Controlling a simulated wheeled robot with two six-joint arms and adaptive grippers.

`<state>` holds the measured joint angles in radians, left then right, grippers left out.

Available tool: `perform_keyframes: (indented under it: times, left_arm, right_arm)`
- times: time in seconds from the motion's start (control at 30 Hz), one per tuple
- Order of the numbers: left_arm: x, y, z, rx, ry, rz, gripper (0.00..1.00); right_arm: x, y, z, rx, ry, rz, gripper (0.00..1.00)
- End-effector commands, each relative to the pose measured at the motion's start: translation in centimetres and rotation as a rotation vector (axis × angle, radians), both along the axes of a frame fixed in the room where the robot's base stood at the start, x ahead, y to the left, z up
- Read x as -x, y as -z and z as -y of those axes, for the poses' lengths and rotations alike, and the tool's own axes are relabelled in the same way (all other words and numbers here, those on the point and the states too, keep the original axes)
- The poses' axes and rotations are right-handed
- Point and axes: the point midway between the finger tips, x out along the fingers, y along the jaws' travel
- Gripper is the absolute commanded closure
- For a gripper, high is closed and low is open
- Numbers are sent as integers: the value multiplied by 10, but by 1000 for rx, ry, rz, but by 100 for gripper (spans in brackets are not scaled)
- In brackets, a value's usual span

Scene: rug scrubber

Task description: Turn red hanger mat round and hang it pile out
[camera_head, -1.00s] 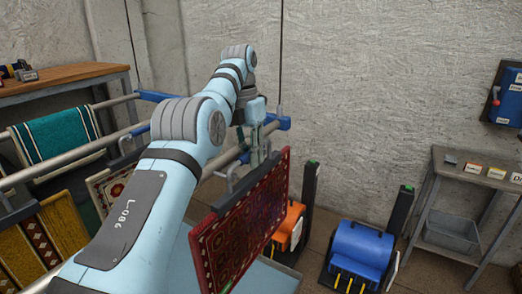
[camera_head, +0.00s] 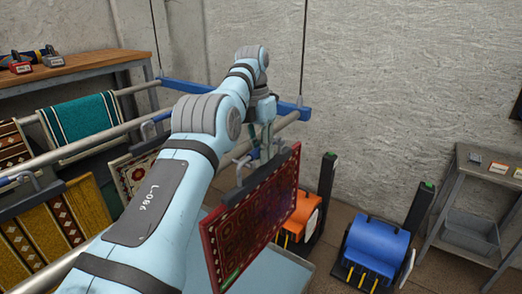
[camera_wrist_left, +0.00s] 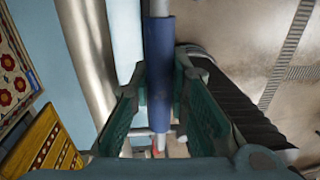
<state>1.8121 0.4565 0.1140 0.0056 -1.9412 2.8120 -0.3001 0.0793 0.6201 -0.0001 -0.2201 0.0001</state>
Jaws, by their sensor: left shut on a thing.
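The red hanger mat (camera_head: 250,222) hangs below my left gripper (camera_head: 268,148) in the head view, patterned with a dark red border. A dark clamp bar (camera_head: 262,176) runs along its top edge, with a grey hook (camera_head: 240,166) above it. My left gripper is shut on the hanger. In the left wrist view, its green fingers (camera_wrist_left: 165,105) flank a blue sleeve (camera_wrist_left: 160,75). The clamp bar shows at the right there (camera_wrist_left: 232,105). The mat hangs in front of the rack's rail (camera_head: 285,122). My right gripper is out of view.
Other mats hang on the rack at the left: a teal one (camera_head: 82,120), a yellow-brown one (camera_head: 50,235) and a red-and-cream one (camera_head: 136,172). An orange machine (camera_head: 303,217) and a blue machine (camera_head: 378,248) stand beyond the red mat. A grey shelf (camera_head: 478,240) stands at the right.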

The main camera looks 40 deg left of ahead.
Motion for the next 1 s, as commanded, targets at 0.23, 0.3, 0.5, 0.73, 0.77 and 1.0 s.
perform_keyframes:
  times: [0.23, 0.3, 0.5, 0.73, 0.77, 1.0]
  left_arm:
    - [0, -1, 0, 0, 0, 2, 65]
    - [0, -1, 0, 0, 0, 1, 61]
    - [0, -1, 0, 0, 0, 1, 61]
    - [0, 0, 0, 0, -1, -1, 61]
    - [0, 0, 0, 0, -1, -1, 61]
    - [-24, -18, -6, -64, 78, 120, 61]
  right_arm:
    - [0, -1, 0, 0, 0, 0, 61]
    - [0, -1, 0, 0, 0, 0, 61]
    - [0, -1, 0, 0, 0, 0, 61]
    - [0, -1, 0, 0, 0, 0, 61]
    - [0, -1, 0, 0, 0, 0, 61]
    - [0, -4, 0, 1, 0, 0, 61]
